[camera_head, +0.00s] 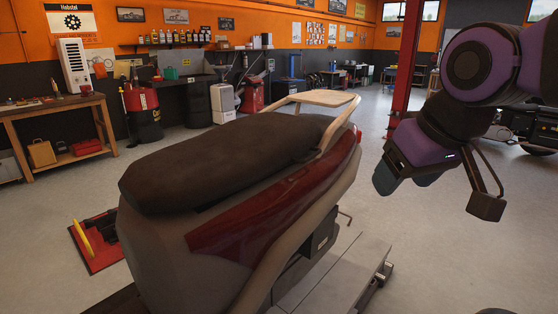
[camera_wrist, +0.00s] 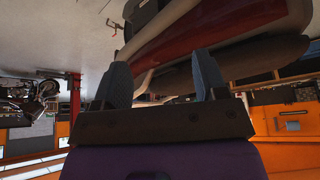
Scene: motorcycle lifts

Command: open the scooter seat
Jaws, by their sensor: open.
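The scooter's dark brown seat (camera_head: 235,155) lies down on its body, in the middle of the head view. The beige body (camera_head: 190,265) has a dark red side panel (camera_head: 260,215) and a beige rear rack (camera_head: 318,98) behind the seat. My gripper (camera_head: 406,180) hangs to the right of the scooter's tail, apart from it, with its fingers pointing down. In the upside-down wrist view my gripper (camera_wrist: 162,78) has its two fingers spread and nothing between them touches it. The seat (camera_wrist: 262,62) and red panel (camera_wrist: 215,25) show beyond the fingers.
The scooter stands on a lift platform (camera_head: 330,275). A red post (camera_head: 405,60) rises behind my arm. A red base with a yellow part (camera_head: 95,240) is on the floor at left. A workbench (camera_head: 50,125) stands further left.

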